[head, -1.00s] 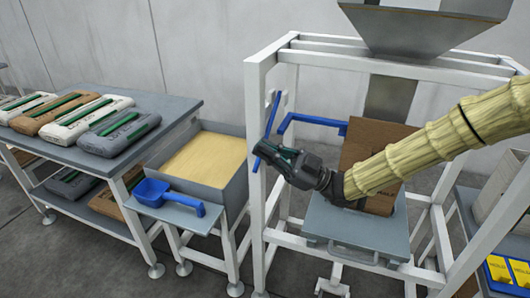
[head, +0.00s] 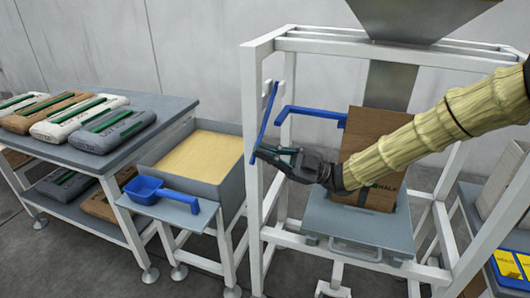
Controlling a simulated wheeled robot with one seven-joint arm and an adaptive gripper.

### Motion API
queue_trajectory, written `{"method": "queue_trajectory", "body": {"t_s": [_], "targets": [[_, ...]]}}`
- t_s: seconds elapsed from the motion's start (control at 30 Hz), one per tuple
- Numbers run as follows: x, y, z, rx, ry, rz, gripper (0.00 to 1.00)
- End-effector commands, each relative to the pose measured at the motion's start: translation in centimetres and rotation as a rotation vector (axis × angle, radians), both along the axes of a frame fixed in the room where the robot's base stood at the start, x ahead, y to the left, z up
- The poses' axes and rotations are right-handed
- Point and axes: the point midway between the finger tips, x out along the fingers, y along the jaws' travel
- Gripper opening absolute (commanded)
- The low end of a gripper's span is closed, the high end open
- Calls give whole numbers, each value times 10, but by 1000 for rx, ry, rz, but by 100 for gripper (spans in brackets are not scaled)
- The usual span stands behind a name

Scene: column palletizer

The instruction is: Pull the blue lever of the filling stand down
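The blue lever (head: 266,112) is a thin blue bar at the left front post of the white filling stand (head: 255,190), in the head view. It slants from upper right down to lower left. My gripper (head: 264,152) is at the lever's lower end, with its fingers pointing left. Its fingertips overlap the lever in the picture; I cannot tell whether they touch it or how far apart they are. A brown paper bag (head: 372,125) stands upright under the spout (head: 390,85), partly hidden by my arm.
A blue bracket (head: 312,112) sits just right of the lever. To the left are a bin of tan powder (head: 200,155), a blue scoop (head: 160,193) on a small shelf, and a table (head: 170,115) with several filled bags. Yellow items (head: 508,264) lie at the lower right.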

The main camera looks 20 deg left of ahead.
Motion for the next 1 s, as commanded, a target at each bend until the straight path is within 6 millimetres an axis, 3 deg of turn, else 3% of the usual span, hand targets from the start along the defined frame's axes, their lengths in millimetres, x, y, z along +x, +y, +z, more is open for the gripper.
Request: {"method": "queue_trajectory", "body": {"t_s": [0.27, 0.43, 1.0], "targets": [[2, -1, -6, -11, 3, -7, 0], [3, -1, 3, -10, 2, -8, 0], [-2, -1, 91, -1, -3, -2, 0]]}}
